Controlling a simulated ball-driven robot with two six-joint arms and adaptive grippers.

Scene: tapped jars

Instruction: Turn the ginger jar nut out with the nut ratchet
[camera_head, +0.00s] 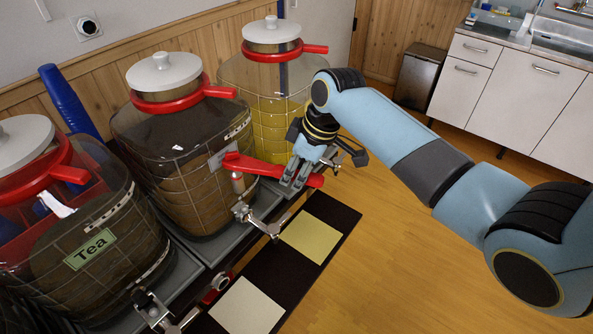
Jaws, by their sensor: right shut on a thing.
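My right gripper (297,178) is shut on the red handle of the nut ratchet (258,167), holding it roughly level. The ratchet's head end reaches left to the front of the middle, dark brown jar (175,135), just above that jar's metal tap (258,218). Whether the head is seated on a nut cannot be told. Part of that jar's label is hidden behind the ratchet. A yellow jar (265,90) stands behind it. No ginger label is readable, so which jar is the ginger one is unclear. My left gripper is not in view.
A jar labelled Tea (85,235) stands at the left with its own tap (153,308). A small red-ringed part (217,284) sits near the stand's edge. A black-and-pale checkered mat (311,238) lies in front. Floor is clear at the right; cabinets (510,80) stand beyond.

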